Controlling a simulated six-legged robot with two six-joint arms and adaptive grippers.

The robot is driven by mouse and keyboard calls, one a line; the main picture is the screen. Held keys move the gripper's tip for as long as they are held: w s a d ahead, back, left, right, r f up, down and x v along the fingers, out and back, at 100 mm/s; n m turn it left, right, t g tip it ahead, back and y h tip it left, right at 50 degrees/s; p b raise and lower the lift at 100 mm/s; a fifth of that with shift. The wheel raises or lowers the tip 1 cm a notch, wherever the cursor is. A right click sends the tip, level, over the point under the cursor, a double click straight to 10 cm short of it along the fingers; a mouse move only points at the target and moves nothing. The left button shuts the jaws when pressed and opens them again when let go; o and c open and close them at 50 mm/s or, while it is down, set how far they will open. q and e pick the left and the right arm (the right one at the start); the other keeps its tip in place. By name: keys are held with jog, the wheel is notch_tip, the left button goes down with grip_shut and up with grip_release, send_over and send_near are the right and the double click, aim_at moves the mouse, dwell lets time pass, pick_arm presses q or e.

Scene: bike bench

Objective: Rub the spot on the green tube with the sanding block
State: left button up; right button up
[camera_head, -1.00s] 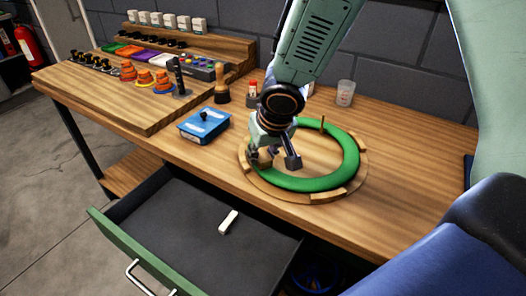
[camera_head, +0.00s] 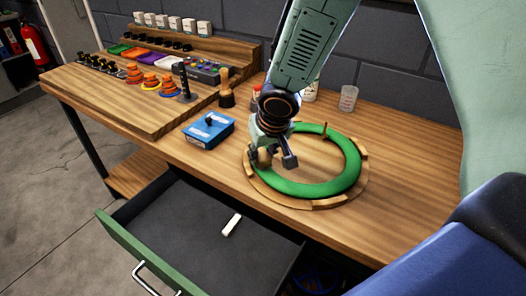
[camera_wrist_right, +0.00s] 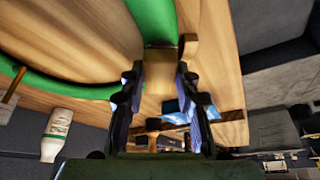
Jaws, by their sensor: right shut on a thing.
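The green tube (camera_head: 335,183) is a ring lying on a round wooden holder (camera_head: 327,203) on the bench. My right gripper (camera_head: 276,158) is over the tube's left side, shut on a small tan block (camera_head: 264,155), which looks like the sanding block. In the right wrist view the block (camera_wrist_right: 160,58) sits between the fingertips, with the green tube (camera_wrist_right: 152,18) right by it. I cannot tell whether they touch. The spot on the tube does not show; the gripper and block may hide it. My left gripper is not in view.
An open drawer (camera_head: 190,232) with a white piece (camera_head: 231,225) juts out below the bench front. A blue box (camera_head: 208,131) and a wooden-handled brush (camera_head: 226,92) stand left of the tube. A clear cup (camera_head: 348,98) stands behind. The bench's right side is clear.

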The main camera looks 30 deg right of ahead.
jog(key=shift+r, duration=0.1)
notch_tip(320, 180, up, 7)
jog(key=p, duration=0.6)
jog(key=shift+p, duration=0.3)
dwell(0.4)
